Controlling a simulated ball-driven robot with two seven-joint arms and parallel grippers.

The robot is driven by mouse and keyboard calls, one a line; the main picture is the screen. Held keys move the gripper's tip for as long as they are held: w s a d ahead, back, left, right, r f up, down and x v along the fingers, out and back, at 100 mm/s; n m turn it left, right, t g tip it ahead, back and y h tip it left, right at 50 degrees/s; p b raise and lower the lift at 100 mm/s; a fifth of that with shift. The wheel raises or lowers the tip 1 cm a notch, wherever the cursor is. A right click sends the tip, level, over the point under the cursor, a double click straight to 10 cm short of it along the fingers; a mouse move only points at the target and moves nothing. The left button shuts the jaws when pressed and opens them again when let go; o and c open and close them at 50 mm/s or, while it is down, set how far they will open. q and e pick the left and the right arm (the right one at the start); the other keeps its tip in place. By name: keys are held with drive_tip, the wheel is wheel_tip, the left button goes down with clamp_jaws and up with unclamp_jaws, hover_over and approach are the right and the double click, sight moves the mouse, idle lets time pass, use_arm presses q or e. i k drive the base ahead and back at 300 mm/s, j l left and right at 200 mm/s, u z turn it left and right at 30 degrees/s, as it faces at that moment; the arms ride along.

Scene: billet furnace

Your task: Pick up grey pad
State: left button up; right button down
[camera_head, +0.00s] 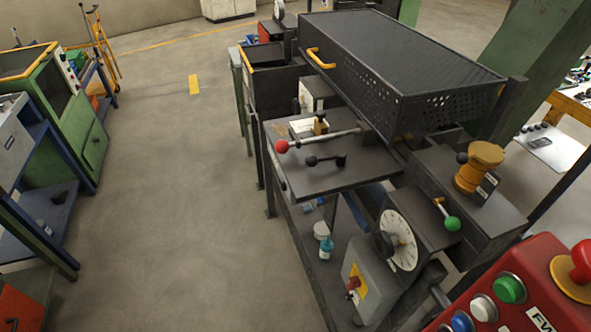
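I cannot clearly make out a grey pad. A flat, light grey plate (553,150) with several small dark round items on its left part lies at the right edge, beside the yellow-edged table; I cannot tell whether it is the pad. Neither of my grippers is in view, and nothing is seen held.
A dark machine with a perforated cover (400,60), levers with red and green knobs, and a white dial (403,240) fills the middle right. A red button panel (520,295) is at bottom right. Green and blue benches (50,110) stand left. The grey floor (180,200) between is clear.

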sight(307, 208)
drive_tip(key=k+u, duration=0.3)
drive_tip(key=k+j+u, duration=0.15)
drive_tip(key=k+u, duration=0.15)
drive_tip(key=i+j+u, duration=0.4)
drive_tip(key=i+u, duration=0.35)
drive_tip(key=i, duration=0.3)
drive_tip(key=i+z, duration=0.2)
drive_tip(key=i, duration=0.65)
drive_tip(key=i+z, duration=0.2)
drive_tip(key=i, duration=0.6)
drive_tip(key=i+j+z, duration=0.2)
drive_tip(key=i, duration=0.65)
drive_tip(key=i+j+z, duration=0.15)
drive_tip(key=i, duration=0.4)
drive_tip(key=i+j+z, duration=0.2)
drive_tip(key=i, duration=0.35)
drive_tip(key=i+j+z, duration=0.15)
drive_tip(key=i, duration=0.35)
drive_tip(key=z, duration=3.1)
drive_tip(key=i+l+z, duration=0.1)
drive_tip(key=z, duration=0.25)
drive_tip(key=i+l+z, duration=0.1)
drive_tip(key=z, duration=0.25)
drive_tip(key=i+z, duration=0.2)
drive_tip(key=z, duration=0.15)
